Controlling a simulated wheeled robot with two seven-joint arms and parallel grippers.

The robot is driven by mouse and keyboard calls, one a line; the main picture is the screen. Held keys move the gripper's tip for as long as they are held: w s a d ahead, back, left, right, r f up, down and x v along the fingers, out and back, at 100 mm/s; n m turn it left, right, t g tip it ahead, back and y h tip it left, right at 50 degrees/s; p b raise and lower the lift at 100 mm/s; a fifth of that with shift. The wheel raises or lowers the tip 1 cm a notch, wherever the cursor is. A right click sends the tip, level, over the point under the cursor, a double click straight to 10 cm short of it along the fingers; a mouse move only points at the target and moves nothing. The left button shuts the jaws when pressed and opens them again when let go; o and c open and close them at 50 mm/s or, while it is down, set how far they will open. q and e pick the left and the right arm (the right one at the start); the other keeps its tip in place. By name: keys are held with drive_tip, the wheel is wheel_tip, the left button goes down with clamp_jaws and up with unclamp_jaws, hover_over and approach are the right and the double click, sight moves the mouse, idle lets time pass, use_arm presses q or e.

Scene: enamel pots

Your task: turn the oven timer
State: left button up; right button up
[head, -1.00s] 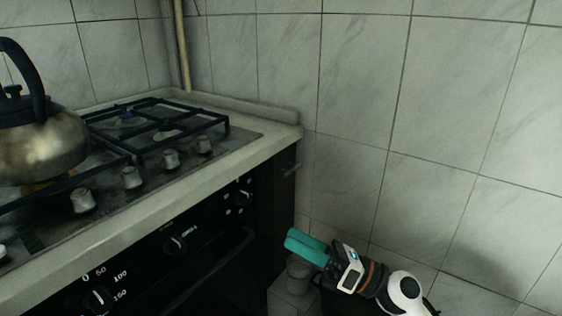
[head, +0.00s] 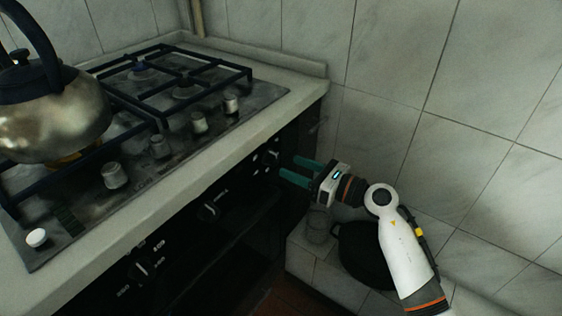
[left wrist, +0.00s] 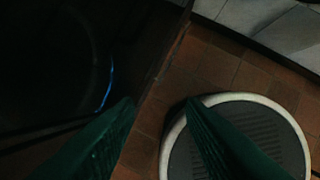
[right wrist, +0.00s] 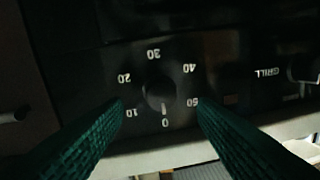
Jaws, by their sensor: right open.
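The oven timer (head: 272,156) is a dark round knob at the right end of the black oven front. In the right wrist view the timer knob (right wrist: 160,94) is ringed by white numbers, upside down. Its pale mark is at 0. My right gripper (head: 290,168) is open, its green fingers pointing at the timer from the right. In the right wrist view the fingertips are either side of the knob, apart from it. My left gripper (left wrist: 160,101) is open and empty, pointing down over the floor; it is outside the head view.
A metal kettle (head: 50,122) stands on the hob at the left. Two more oven knobs (head: 209,211) (head: 141,270) lie left of the timer. A dark pot (head: 362,253) and a glass jar (head: 317,232) stand below my right arm, near the tiled wall (head: 400,70).

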sight(277, 160)
drive_tip(key=shift+x, duration=2.25)
drive_tip(key=shift+c, duration=0.2)
drive_tip(key=c, duration=0.9)
